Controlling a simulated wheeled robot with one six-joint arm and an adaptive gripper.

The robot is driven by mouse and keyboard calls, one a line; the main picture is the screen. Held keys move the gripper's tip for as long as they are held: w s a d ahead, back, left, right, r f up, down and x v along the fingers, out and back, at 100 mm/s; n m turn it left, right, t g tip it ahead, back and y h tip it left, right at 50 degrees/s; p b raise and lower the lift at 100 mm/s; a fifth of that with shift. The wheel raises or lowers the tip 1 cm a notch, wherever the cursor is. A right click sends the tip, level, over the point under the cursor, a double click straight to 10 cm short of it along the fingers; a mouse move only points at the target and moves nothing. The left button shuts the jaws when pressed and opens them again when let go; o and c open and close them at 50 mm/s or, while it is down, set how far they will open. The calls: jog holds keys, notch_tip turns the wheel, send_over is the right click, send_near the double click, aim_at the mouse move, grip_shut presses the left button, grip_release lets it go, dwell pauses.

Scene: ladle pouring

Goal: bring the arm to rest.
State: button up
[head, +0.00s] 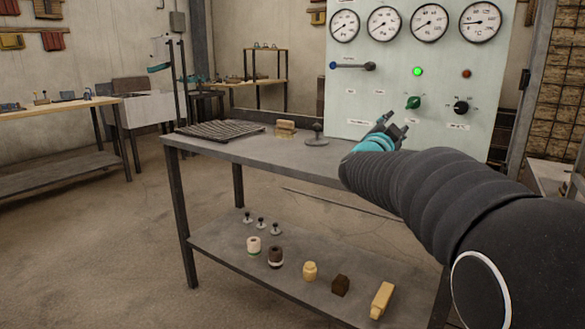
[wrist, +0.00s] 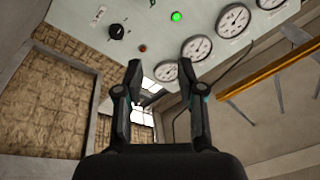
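My gripper (head: 394,127) is at the end of my dark arm, which reaches in from the right in the head view, in front of the light panel and above the right part of the workbench. In the wrist view my gripper (wrist: 165,80) shows two dark fingers standing well apart with nothing between them. It is open and empty. No ladle is recognisable in either view.
The workbench (head: 230,148) carries a dark grate (head: 222,130), a small wooden stack (head: 286,128) and a dark handled piece (head: 317,136). Its lower shelf (head: 215,242) holds several small items. The gauge panel (head: 380,80) stands behind my gripper. Floor lies open at left.

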jog(key=s+a+f+n+g+y, duration=0.1)
jog(key=s+a+f+n+y, duration=0.4)
jog(key=s, duration=0.3)
jog(key=s+a+f+n+g+y, duration=0.1)
jog(key=s+a+f+n+y, duration=0.2)
jog(key=s+a+n+y, duration=0.35)
jog(key=s+d+f+n+g, duration=0.1)
jog(key=s+f+g, duration=0.3)
jog(key=s+f, duration=0.5)
jog(key=s+d+f+n+g, duration=0.1)
jog(key=s+f+g, duration=0.4)
jog(key=s, duration=1.2)
notch_tip(320, 180, down, 4)
jog(key=shift+s+d+f+n+p, duration=0.25)
jog(key=shift+s+d+n+p, duration=0.2)
jog(key=shift+n, duration=0.4)
